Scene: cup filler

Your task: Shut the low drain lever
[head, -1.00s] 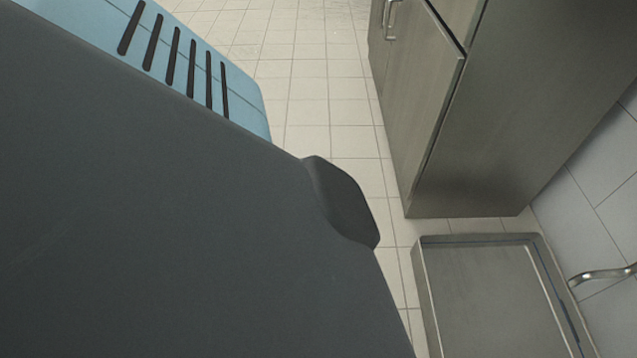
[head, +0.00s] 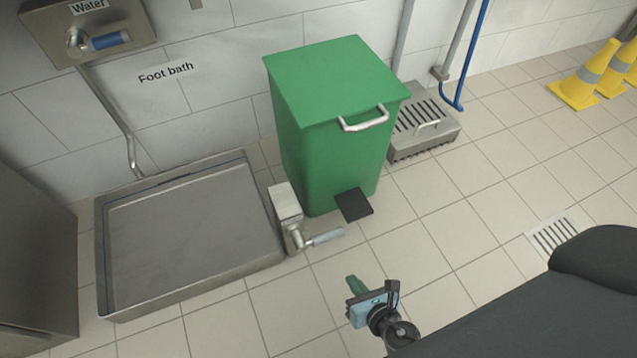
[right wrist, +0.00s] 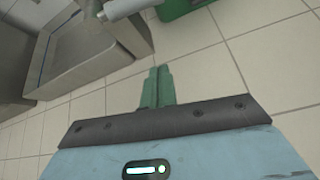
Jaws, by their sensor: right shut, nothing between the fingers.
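The low drain lever (head: 325,237) has a grey cylindrical handle. It sits on a metal valve fitting (head: 286,205) at the right side of the foot bath tray (head: 190,304), close to the floor, and its handle points right, away from the tray. My right gripper (head: 354,281) is below and right of the handle, apart from it, with its green fingers shut and empty. In the right wrist view the fingers (right wrist: 157,84) point toward the floor tiles, and the lever handle (right wrist: 124,7) shows at the top edge. My left gripper is not in view.
A green pedal bin (head: 335,150) with a black pedal (head: 354,205) stands close behind the lever. A water valve with a blue handle (head: 108,41) is on the wall above the tray. Floor in front is clear.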

